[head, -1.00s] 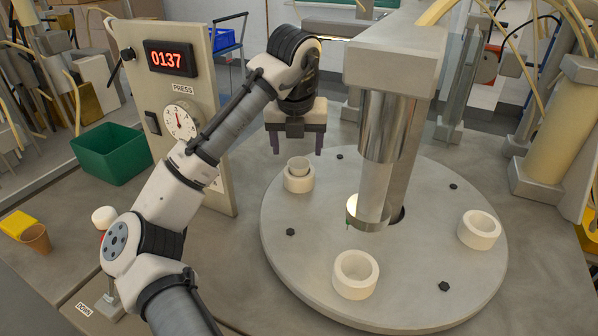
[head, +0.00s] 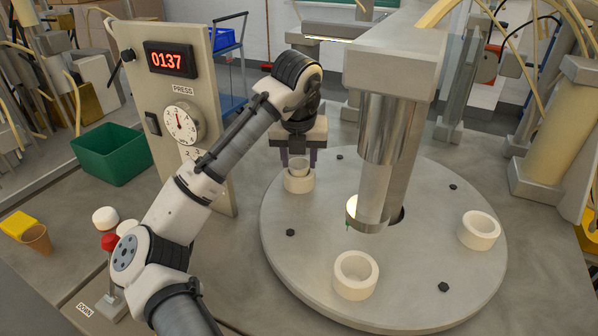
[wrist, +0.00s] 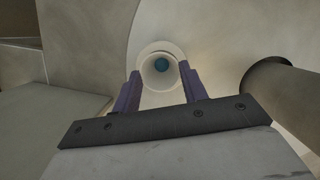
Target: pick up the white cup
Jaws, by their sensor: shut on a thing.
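The white cup (head: 299,164) is small and stands upright in a cream ring holder (head: 298,183) at the back left of the round plate. My gripper (head: 299,160) has come down with one dark purple finger on each side of the cup, and it is shut on it. In the wrist view the cup (wrist: 150,76) is seen from above between the fingers (wrist: 158,84), with a round blue-green spot inside it. The cup still sits within the ring; its lower part is hidden.
The round plate (head: 320,270) carries other empty-looking ring holders (head: 355,276) (head: 479,230). A metal press column (head: 385,150) stands right of my gripper. The dial panel (head: 215,110) stands to the left. A green bin (head: 112,155), brown cup (head: 37,239) and yellow block (head: 19,225) are farther left.

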